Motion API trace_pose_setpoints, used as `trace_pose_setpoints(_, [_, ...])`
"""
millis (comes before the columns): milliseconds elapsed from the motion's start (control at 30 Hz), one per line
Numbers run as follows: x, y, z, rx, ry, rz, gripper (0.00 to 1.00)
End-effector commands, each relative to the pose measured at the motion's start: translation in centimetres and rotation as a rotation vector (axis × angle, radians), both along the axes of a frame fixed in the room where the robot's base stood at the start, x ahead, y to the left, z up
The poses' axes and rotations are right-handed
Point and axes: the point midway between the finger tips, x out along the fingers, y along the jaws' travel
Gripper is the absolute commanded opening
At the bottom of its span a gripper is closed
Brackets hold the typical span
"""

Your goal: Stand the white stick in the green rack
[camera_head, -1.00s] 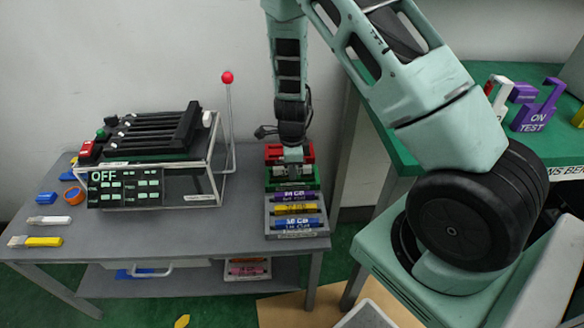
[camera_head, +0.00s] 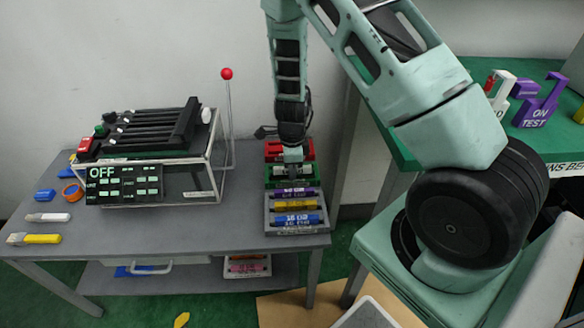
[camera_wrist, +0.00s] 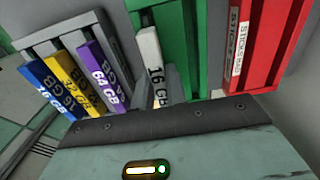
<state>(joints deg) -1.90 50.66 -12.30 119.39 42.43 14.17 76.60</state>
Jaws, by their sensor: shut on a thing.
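The white stick (camera_wrist: 150,52), marked 16 GB, is held between the fingers of my gripper (camera_wrist: 160,88) in the wrist view. My gripper is shut on it. The green rack (camera_wrist: 181,30) is right beside and behind the stick; I cannot tell whether the stick's lower end is seated in it. In the head view my gripper (camera_head: 293,156) is over the green rack (camera_head: 268,171), and its fingers and the stick are too small to make out clearly.
A grey rack (camera_head: 270,220) with purple, yellow and blue sticks stands close on one side of the green rack, and a red rack (camera_head: 274,148) on the other. A lever fixture (camera_head: 150,150) and a thin rod with a red ball (camera_head: 226,74) stand to the left.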

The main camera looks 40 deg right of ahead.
Motion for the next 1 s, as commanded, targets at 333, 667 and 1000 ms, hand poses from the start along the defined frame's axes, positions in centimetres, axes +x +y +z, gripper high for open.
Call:
trace_pose_setpoints(333, [0.0,0.0,-0.9,0.000,0.000,0.000,0.00])
trace_pose_setpoints(667, [0.0,0.0,-0.8,0.001,0.001,0.000,0.39])
trace_pose_setpoints(1000, [0.1,0.1,2.8,0.000,-0.002,0.003,0.39])
